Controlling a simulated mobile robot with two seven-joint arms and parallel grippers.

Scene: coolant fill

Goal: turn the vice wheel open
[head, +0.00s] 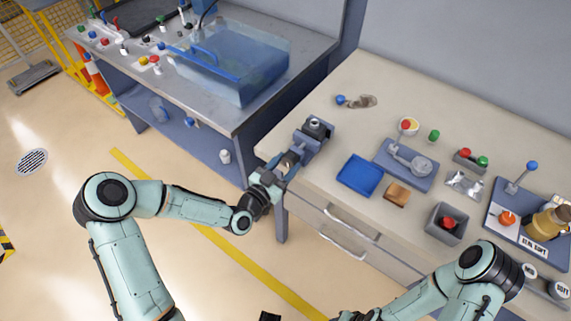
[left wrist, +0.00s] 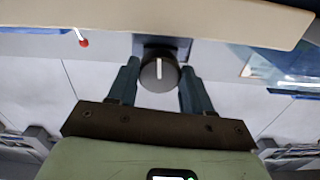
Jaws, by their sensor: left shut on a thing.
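The dark vice (head: 313,132) is mounted at the left front corner of the beige workbench. Its wheel faces out over the bench edge. In the left wrist view the wheel (left wrist: 158,76) is a dark round disc with a white mark standing near upright. My left gripper (head: 286,163) is at the wheel, and in the wrist view its two fingers (left wrist: 158,90) are shut on the wheel from both sides. In the head view the fingers largely hide the wheel. My right arm crosses the bottom right; its gripper is mostly cut off by the bottom edge.
On the workbench (head: 345,85) are a blue tray (head: 360,175), a brown block (head: 397,194), a grey box with a red knob (head: 446,219) and a grey plate (head: 405,165). A metal table with a clear blue bin (head: 235,60) stands left. Open floor lies in front.

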